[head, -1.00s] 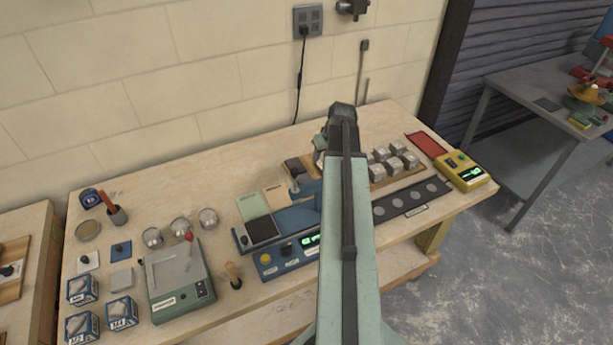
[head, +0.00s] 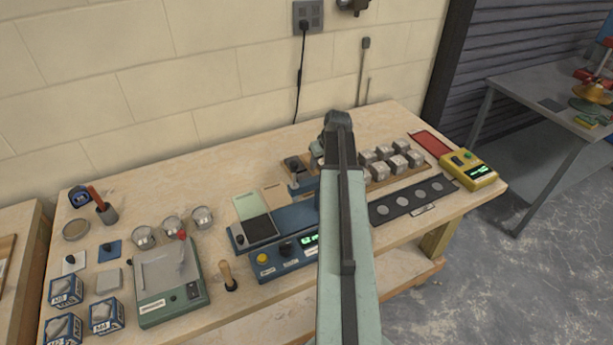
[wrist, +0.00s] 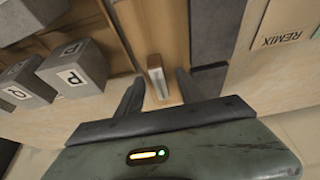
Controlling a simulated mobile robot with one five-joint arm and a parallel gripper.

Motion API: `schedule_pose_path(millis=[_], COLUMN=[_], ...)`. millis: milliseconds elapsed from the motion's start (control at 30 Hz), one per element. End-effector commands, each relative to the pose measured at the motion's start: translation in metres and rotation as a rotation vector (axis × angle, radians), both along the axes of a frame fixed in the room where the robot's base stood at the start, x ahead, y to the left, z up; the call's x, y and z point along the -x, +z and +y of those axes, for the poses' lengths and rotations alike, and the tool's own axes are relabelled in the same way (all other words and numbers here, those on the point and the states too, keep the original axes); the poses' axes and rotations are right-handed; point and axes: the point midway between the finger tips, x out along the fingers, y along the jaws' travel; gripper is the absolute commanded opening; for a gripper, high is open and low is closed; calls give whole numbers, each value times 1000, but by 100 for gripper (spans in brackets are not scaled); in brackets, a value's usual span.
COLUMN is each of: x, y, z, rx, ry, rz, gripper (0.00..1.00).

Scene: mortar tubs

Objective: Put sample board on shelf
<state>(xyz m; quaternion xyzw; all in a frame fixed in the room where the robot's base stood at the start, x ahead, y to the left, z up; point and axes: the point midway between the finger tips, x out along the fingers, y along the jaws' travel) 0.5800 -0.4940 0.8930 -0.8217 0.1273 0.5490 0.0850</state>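The sample board appears to be the wooden board (head: 403,182) carrying several grey cubes (head: 380,168) on the workbench, right of my arm in the head view. Two of these lettered cubes (wrist: 75,72) show at left in the wrist view. My gripper (wrist: 160,84) points down at the bench, its two dark fingers apart. A narrow, pale upright piece (wrist: 157,78) shows between the fingers; whether they touch it is unclear. It looks like a handle, but I cannot tell if it belongs to the board. In the head view my arm hides the fingers and the board's left end.
A dark strip with round discs (head: 408,203) and a yellow meter (head: 467,170) lie right of my arm. A blue device (head: 285,255), a green scale (head: 170,280) and boxes (head: 66,290) stand left. A red mat (head: 430,144) lies behind. A lower plank (head: 415,270) runs under the bench.

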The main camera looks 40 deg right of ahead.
Motion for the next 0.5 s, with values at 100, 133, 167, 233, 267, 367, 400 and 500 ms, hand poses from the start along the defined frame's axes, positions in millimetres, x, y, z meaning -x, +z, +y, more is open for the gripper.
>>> schedule_pose_path(millis=[100,133,167,233,267,367,400,500], x=[0,0,0,0,0,0,0,0], y=[1,1,1,1,1,1,1,1], z=[0,0,0,0,0,0,0,0], rx=[0,0,0,0,0,0,0,0], ry=[0,0,0,0,0,0,0,0], rz=[0,0,0,0,0,0,0,0], gripper=[13,5,0,0,0,0,0,0])
